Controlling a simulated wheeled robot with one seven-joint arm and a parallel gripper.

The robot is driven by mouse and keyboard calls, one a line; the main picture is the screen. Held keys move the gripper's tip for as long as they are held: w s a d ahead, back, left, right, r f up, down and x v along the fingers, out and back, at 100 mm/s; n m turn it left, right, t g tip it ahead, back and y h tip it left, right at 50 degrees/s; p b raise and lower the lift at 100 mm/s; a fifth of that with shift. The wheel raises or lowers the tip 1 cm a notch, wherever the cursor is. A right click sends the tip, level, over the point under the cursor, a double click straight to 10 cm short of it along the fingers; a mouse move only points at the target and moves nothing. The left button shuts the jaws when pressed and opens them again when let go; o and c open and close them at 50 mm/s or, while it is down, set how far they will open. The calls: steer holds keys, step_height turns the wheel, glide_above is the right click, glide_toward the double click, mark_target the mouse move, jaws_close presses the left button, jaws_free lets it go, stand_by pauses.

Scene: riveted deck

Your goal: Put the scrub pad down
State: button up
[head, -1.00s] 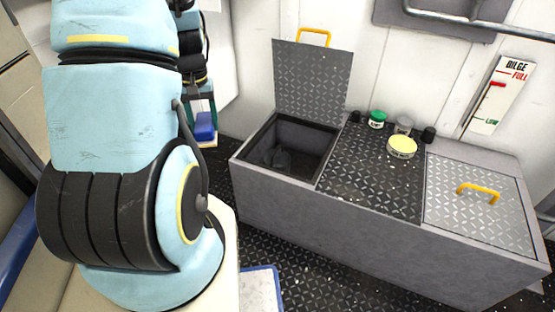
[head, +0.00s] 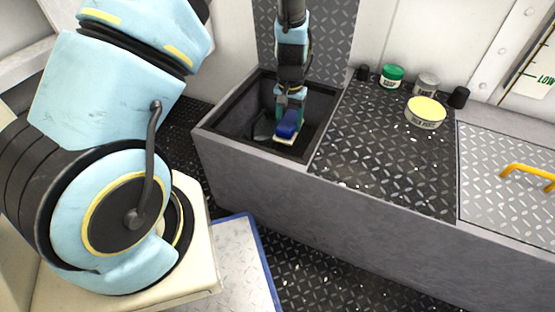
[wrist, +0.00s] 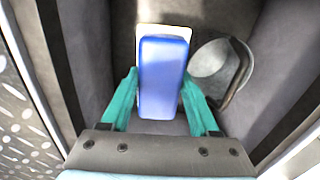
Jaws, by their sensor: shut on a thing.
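The scrub pad (head: 288,127) has a blue top and a pale base. My gripper (head: 288,118) is shut on it, inside the mouth of the open compartment (head: 228,127) at the left of the grey bench. In the wrist view the scrub pad (wrist: 164,80) sits between the two teal fingers of my gripper (wrist: 163,100), with the dark compartment floor beyond it. I cannot tell whether the pad touches the floor.
A grey bucket-like thing (wrist: 215,68) lies in the compartment, right beside the pad. The raised lid (head: 335,45) stands behind the opening. On the deck top (head: 375,150) are a yellow-topped tin (head: 426,113), a green-lidded jar (head: 391,77) and a grey jar (head: 427,85).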

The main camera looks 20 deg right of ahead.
steer(key=shift+m, duration=0.3)
steer(key=s+d+f, duration=0.1)
steer(key=d+f+b, duration=0.1)
steer(key=f, duration=0.1)
steer(key=shift+s+d, duration=0.1)
steer(key=shift+s, duration=0.3)
step_height(320, 180, down, 5)
steer(key=shift+f+b, duration=0.15)
steer(key=shift+b, duration=0.7)
steer(key=shift+f+b, duration=0.6)
steer(key=shift+f, duration=1.25)
steer(key=shift+f, duration=0.1)
steer(key=o, duration=1.3)
